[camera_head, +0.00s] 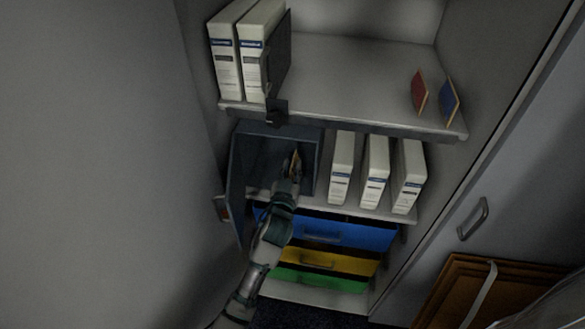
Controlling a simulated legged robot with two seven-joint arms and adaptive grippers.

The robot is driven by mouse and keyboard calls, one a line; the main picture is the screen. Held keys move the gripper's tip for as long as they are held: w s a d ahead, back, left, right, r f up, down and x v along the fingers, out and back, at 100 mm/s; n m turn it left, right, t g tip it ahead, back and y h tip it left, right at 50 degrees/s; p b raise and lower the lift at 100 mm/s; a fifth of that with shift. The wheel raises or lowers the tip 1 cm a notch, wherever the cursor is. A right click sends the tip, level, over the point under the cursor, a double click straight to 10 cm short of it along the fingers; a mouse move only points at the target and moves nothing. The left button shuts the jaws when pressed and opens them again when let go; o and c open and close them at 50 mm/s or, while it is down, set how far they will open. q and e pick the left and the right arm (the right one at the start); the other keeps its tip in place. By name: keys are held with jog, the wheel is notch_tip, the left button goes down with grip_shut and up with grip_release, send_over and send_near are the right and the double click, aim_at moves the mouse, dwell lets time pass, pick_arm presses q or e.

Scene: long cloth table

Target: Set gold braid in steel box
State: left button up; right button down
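The steel box (271,148) is a dark grey safe-like box at the left of the middle shelf, with its door (237,183) swung open to the left. My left gripper (294,167) reaches into the box opening, near its right side. A small gold-coloured piece, seemingly the gold braid (296,157), shows at the fingertips and looks held between them. The fingers are small and dark here, and whether the piece touches the box floor cannot be told. My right gripper is not in view.
White binders (375,170) stand right of the box. More binders (226,60) and two small upright red and blue pieces (419,92) stand on the upper shelf. Blue (345,234), yellow and green drawers lie below. A brown panelled object (450,290) is at bottom right.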

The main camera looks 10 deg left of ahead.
pick_arm(q)
jog(key=o, duration=0.3)
